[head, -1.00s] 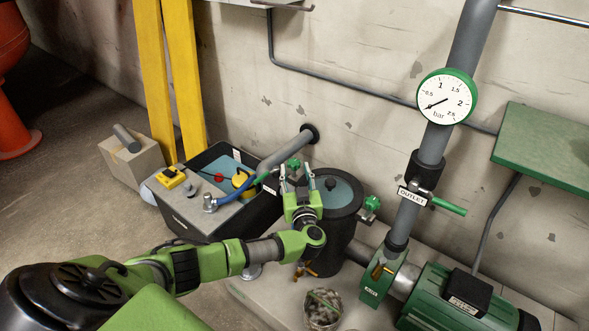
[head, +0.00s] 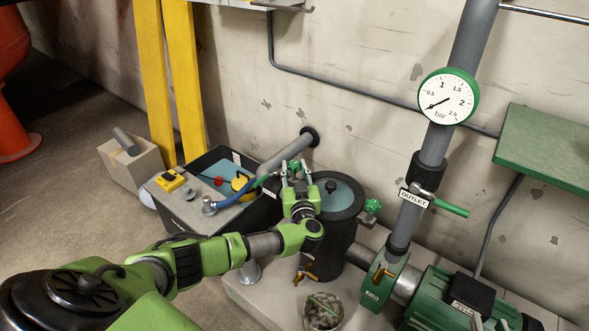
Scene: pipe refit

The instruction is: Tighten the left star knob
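The left star knob (head: 295,165) is green and sits at the back-left rim of the dark round strainer pot (head: 325,241), which has a clear lid (head: 337,191). My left gripper (head: 295,170) is at this knob, its two fingers spread apart with a gap on both sides. The knob shows between or just behind the fingertips; I cannot tell whether they touch it. The gripper body hides the pot's left rim. The other green star knob (head: 373,205) is on the pot's right side. My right gripper is not in view.
A grey pipe (head: 285,155) runs from the wall behind the knob. The outlet pipe with its gauge (head: 448,97) and a green pump (head: 450,300) stand right. A basket (head: 323,312) is in front.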

